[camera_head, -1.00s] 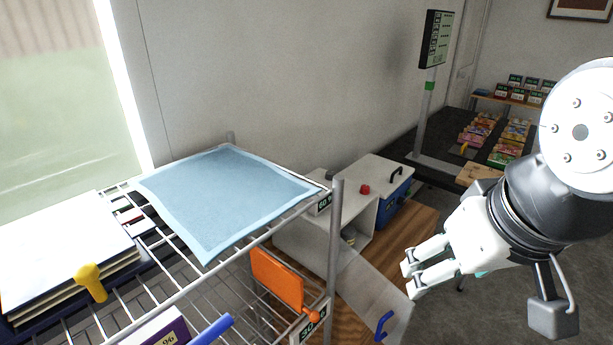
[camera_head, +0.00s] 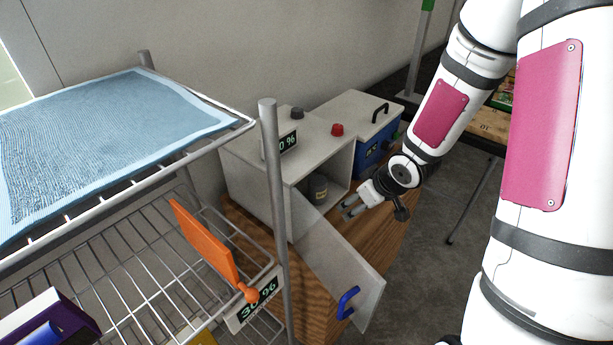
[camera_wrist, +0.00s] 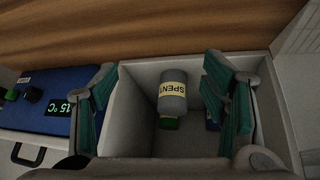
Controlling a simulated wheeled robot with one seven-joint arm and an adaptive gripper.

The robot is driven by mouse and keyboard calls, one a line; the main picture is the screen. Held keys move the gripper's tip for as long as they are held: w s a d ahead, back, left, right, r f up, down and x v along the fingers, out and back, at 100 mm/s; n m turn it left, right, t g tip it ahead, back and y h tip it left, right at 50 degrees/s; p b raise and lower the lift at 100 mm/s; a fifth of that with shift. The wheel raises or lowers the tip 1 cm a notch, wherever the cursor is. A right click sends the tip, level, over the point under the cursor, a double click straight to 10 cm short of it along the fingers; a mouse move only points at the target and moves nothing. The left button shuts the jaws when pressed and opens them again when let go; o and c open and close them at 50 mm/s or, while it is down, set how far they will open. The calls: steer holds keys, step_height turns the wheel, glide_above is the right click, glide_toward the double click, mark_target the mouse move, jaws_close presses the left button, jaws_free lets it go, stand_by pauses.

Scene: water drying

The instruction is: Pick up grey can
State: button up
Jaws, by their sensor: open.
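The grey can (camera_head: 318,189) stands inside the open white cabinet (camera_head: 240,164) on the wooden table. In the wrist view the grey can (camera_wrist: 172,91) carries a pale yellow label reading "SPENT" and appears between my gripper's fingers, farther in than they are. My gripper (camera_head: 350,209) is open and empty in front of the cabinet opening, apart from the can. In the wrist view its teal-padded fingers (camera_wrist: 165,98) are spread wide.
The cabinet door (camera_head: 345,277) with a blue handle hangs open towards the front. A blue cooler box (camera_head: 372,152) stands right of the cabinet. A wire rack (camera_head: 268,190) with a blue cloth (camera_head: 110,140) and an orange paddle (camera_head: 205,243) is at left.

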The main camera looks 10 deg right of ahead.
mark_target(319, 190)
steer(key=shift+y, duration=0.6)
steer(key=f, duration=0.2)
steer(key=a+f, duration=0.1)
steer(key=f, duration=0.1)
steer(key=shift+w+a+b, duration=0.1)
steer(key=shift+w+b, duration=0.15)
steer(key=shift+b, duration=0.05)
steer(key=shift+w+a+f, duration=0.15)
steer(key=shift+a+f, duration=0.1)
steer(key=shift+f, duration=0.1)
steer(key=w+a, duration=0.1)
steer(key=w, duration=0.1)
steer(key=w+a, duration=0.1)
steer(key=w, duration=0.1)
steer(key=w+a, duration=0.1)
steer(key=w, duration=0.2)
steer(key=shift+a, duration=0.15)
steer(key=w, duration=0.1)
steer(key=w+a, duration=0.1)
steer(key=w+a+b, duration=0.1)
steer(key=w, duration=0.1)
steer(key=shift+f, duration=0.3)
steer(key=shift+w+f, duration=0.1)
steer(key=shift+f, duration=0.15)
steer(key=shift+c, duration=0.2)
steer(key=c, duration=1.2)
